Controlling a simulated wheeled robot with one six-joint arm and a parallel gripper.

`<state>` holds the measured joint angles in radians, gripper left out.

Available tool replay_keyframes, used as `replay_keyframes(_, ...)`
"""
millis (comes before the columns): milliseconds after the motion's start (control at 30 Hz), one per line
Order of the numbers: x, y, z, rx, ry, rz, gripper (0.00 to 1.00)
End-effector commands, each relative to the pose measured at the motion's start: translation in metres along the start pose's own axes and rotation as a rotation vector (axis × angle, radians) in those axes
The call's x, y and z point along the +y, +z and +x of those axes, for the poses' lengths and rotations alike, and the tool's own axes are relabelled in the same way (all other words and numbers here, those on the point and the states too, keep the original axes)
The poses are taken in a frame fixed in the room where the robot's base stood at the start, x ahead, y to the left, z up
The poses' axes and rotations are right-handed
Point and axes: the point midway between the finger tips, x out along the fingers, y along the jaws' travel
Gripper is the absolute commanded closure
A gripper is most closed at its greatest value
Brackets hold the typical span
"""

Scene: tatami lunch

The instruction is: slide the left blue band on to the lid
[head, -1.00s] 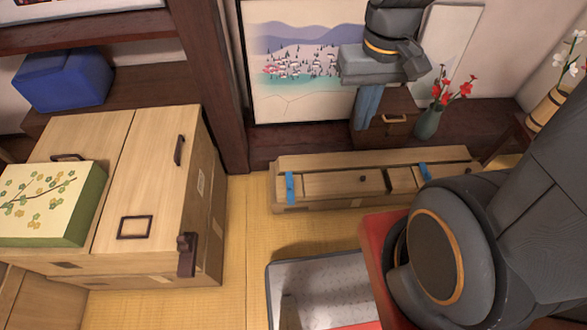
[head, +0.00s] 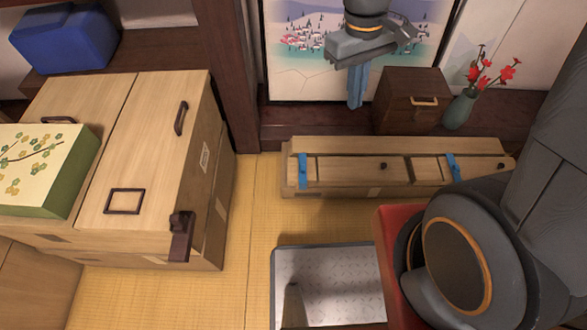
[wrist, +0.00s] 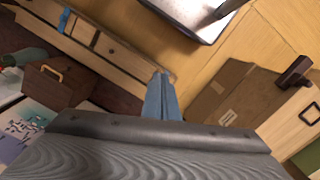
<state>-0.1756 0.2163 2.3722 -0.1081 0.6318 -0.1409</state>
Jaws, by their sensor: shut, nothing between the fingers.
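A long, low wooden box (head: 400,145) lies on the tatami by the back wall. The left blue band (head: 303,170) sits across it near its left end. A second blue band (head: 453,168) sits right of its middle and also shows in the wrist view (wrist: 63,20). Panels with small dark knobs lie between and beside the bands; I cannot tell which is the lid (head: 345,169). My gripper (head: 356,98) is shut and empty, fingers pointing down, above and right of the left band. In the wrist view the fingers (wrist: 161,95) overlap the box's end; the left band is not visible there.
A large wooden chest (head: 150,140) with a green patterned box (head: 45,165) on it stands left. A small brown drawer box (head: 405,105) and a vase of red flowers (head: 462,105) stand behind. A grey-white tray (head: 325,285) lies in front. Tatami is clear between.

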Motion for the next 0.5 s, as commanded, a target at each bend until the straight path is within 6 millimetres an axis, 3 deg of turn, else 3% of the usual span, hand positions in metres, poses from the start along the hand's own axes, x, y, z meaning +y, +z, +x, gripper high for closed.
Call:
replay_keyframes(33,-0.004,-0.019,0.028,-0.013,0.008,-0.054,1.00)
replay_keyframes(500,-0.052,-0.142,0.194,-0.109,0.098,-0.540,1.00)
